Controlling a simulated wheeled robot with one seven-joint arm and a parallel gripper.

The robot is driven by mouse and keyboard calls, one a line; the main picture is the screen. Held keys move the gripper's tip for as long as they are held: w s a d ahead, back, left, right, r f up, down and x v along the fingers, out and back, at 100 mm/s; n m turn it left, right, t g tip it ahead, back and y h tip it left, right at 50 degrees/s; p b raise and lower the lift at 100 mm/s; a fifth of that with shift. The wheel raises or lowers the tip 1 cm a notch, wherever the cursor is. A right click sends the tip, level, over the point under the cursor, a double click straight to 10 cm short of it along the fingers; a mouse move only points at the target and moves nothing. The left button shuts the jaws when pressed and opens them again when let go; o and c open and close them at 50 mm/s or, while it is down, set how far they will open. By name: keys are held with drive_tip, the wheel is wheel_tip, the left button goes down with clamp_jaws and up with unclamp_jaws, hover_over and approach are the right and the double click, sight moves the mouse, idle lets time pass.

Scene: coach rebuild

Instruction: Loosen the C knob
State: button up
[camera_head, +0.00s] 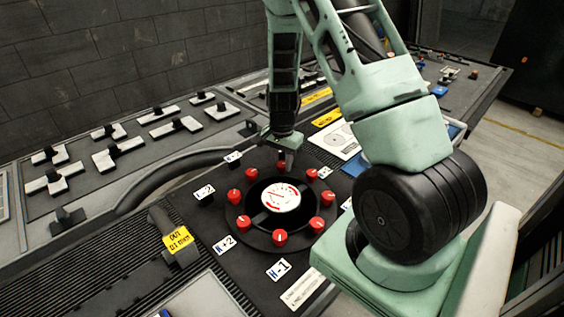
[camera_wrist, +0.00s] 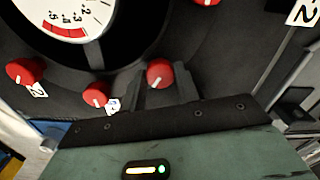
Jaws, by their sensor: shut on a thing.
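Several small red knobs with white pointer lines ring a round black dial unit (camera_head: 256,215) with a white and red gauge face (camera_head: 281,197). My gripper (camera_head: 287,160) points down at the far side of this ring. In the wrist view, my gripper's two dark fingers (camera_wrist: 160,84) are shut on a red knob (camera_wrist: 160,73), one finger on each side. Two other red knobs (camera_wrist: 96,93) (camera_wrist: 26,71) sit to its left. No label with a C can be read, so I cannot tell which knob is C.
My arm crosses the right side.

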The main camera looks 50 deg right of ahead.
sight(282, 164)
drive_tip(key=n, duration=0.3)
drive_tip(key=shift+n+b, duration=0.35)
drive_tip(key=shift+n, duration=0.05)
drive_tip(key=n, duration=0.3)
drive_tip(key=shift+n, duration=0.3)
drive_tip(key=n, duration=0.3)
drive_tip(key=shift+n, duration=2.3)
drive_tip(key=o, duration=1)
drive_tip(key=shift+c, duration=0.2)
drive_tip(key=shift+r, duration=0.1)
wheel_tip(282, 164, up, 17)
drive_tip(key=b, duration=0.1)
drive_tip(key=shift+r, duration=0.15)
